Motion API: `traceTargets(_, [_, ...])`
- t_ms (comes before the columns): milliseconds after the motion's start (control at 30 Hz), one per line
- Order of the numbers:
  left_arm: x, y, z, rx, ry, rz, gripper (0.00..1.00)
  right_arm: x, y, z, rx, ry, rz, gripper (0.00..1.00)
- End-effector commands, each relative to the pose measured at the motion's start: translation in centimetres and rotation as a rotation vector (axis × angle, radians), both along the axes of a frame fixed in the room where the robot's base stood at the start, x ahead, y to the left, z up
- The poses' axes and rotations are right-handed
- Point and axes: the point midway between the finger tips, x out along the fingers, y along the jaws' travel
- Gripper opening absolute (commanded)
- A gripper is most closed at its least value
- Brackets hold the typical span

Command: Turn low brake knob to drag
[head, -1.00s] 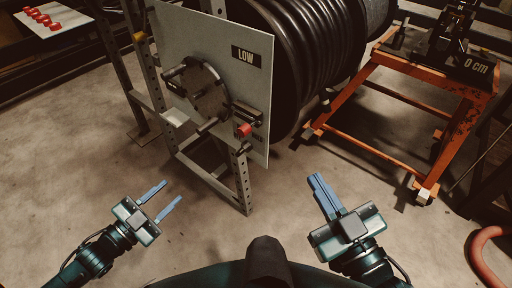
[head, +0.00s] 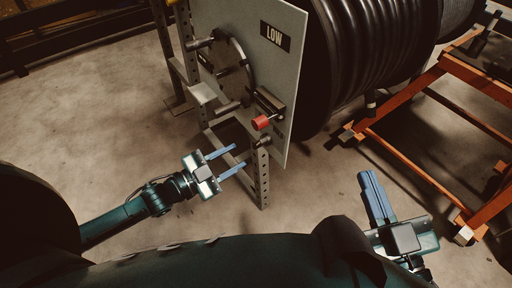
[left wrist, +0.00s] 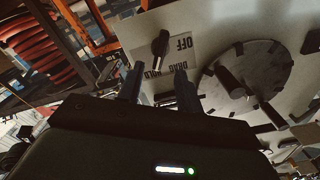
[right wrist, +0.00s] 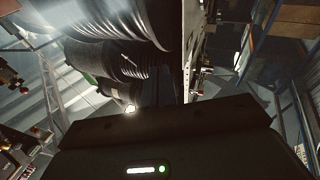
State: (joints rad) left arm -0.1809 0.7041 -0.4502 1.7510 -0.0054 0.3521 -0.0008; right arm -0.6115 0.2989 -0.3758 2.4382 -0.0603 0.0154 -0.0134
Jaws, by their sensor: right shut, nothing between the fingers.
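The low brake panel (head: 230,70) is a pale plate labelled LOW (head: 275,37) in front of a black hose reel. In the left wrist view a black knob (left wrist: 160,44) sits on the panel beside a label (left wrist: 183,55) reading OFF, DRAG and HOLD, seen upside down. I cannot tell which word the knob points to. In the head view a small dark knob (head: 264,141) shows below a red-ended handle (head: 262,122). My left gripper (head: 240,157) is open and empty, just short of the panel, its fingers aimed toward the knob. My right gripper (head: 366,176) is shut and empty, right of the panel.
A round disc with pegs (head: 235,75) stands out from the panel, left of the knob. A perforated steel leg (head: 262,178) stands below the panel near my left fingers. An orange cart (head: 420,165) is at right. The floor at left is clear.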

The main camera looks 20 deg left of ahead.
Motion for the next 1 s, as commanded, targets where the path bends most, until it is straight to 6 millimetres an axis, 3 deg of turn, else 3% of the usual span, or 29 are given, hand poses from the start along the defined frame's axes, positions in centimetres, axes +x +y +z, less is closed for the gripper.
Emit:
traceTargets(200, [3.6,-2.7,-0.2,0.000,-0.004,-0.001,0.35,0.1,0.2,-0.2,0.031,-0.017,0.018,0.00])
traceTargets(400, [5.4,-4.1,-0.2,0.000,0.000,0.001,0.35,0.4,0.1,0.9,0.029,-0.083,0.024,0.00])
traceTargets(800, [5.9,-4.5,-0.1,0.000,0.002,0.001,0.35,0.7,0.0,1.6,0.026,-0.117,0.022,0.00])
traceTargets(1000, [5.8,-4.5,-0.1,0.001,0.001,0.001,0.18,0.7,0.0,1.6,0.026,-0.116,0.022,0.00])
